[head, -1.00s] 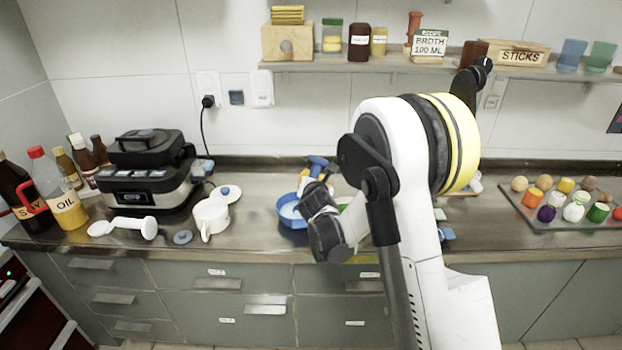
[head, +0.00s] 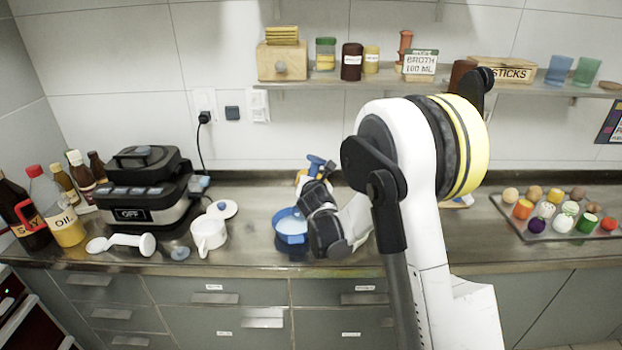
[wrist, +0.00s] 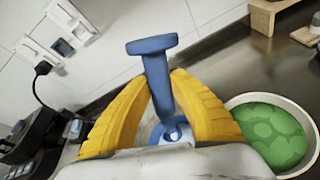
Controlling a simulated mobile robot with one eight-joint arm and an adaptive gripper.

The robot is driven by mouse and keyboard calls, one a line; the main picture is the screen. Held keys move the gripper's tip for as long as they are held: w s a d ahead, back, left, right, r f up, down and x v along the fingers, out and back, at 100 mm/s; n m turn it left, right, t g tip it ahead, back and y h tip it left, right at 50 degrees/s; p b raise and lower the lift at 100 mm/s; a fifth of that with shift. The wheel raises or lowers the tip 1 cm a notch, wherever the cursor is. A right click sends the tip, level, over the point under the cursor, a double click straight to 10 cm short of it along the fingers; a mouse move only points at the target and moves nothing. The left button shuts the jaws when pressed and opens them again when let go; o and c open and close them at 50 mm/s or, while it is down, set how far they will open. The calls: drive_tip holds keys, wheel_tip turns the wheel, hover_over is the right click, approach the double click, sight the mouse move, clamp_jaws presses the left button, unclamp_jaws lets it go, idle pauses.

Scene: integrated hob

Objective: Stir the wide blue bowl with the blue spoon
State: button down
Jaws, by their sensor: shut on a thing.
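The wide blue bowl (head: 291,237) stands on the counter with pale blue-white contents. It shows only partly in the wrist view (wrist: 157,133), behind my gripper. My gripper (wrist: 158,84) has its yellow fingers shut on the blue spoon (wrist: 152,46), whose T-shaped handle end sticks up above them. In the head view the blue spoon (head: 316,161) rises just behind the bowl's upper right, and my arm hides much of the gripper (head: 302,178). The spoon's lower end is mostly hidden, so I cannot tell whether it touches the bowl's contents.
A pale bowl with green contents (wrist: 270,135) stands right of my gripper. A tray of foods (head: 508,212) lies to the right. A shelf (head: 385,80) runs above.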

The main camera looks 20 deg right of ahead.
idle(0.4)
drive_tip(key=shift+r+p, duration=1.7)
drive_tip(key=shift+r, duration=0.9)
drive_tip(key=shift+f, duration=0.1)
